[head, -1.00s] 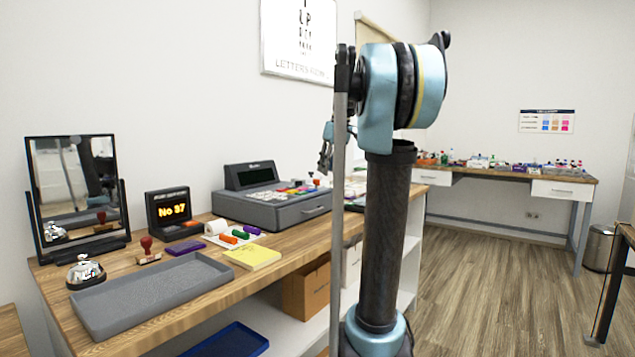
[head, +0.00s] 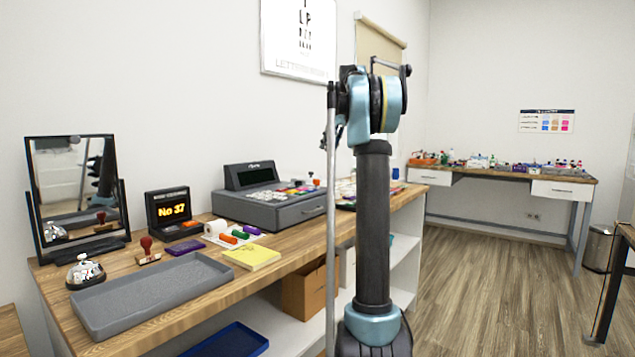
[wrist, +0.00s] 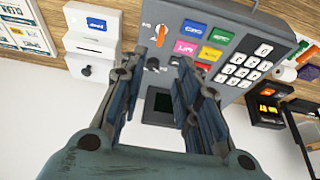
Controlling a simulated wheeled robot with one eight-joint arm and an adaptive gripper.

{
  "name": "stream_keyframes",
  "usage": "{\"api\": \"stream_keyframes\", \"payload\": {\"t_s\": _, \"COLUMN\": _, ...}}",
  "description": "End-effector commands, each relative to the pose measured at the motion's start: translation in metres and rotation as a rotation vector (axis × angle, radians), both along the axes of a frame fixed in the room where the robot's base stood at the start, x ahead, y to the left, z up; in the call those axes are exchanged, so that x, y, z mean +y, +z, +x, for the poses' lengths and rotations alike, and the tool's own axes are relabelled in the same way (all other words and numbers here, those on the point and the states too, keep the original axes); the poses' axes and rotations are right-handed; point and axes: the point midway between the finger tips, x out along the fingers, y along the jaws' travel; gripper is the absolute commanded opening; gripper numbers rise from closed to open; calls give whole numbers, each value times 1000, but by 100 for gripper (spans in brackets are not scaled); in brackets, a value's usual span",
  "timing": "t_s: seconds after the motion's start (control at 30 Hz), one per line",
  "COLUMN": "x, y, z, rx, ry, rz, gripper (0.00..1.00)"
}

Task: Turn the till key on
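The grey till (head: 275,212) stands on the wooden counter in the head view, its screen raised at the back. In the wrist view the till (wrist: 222,20) shows coloured buttons and a white number pad. A small orange key (wrist: 161,36) stands at the till's top left there, beside small white markings, with another orange part just below it. My gripper (wrist: 160,60) is open, its two fingertips apart on either side of the area just below the key. I cannot tell whether either finger touches it. In the head view my gripper is mostly hidden by my arm.
A white box with a blue label (wrist: 97,24) and a dark knob is left of the till in the wrist view. A number display (head: 168,209), yellow notepad (head: 251,257) and grey tray (head: 150,297) share the counter.

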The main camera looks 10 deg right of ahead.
Motion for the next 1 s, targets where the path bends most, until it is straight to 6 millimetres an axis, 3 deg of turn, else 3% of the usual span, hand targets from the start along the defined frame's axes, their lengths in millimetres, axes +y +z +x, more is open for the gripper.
{"api": "stream_keyframes", "payload": {"t_s": 0.7, "x": 34, "y": -115, "z": 33, "rx": -1, "ry": 1, "rz": -1, "gripper": 30}}
{"api": "stream_keyframes", "payload": {"t_s": 1.0, "x": 42, "y": -142, "z": 41, "rx": -1, "ry": 0, "rz": -1, "gripper": 30}}
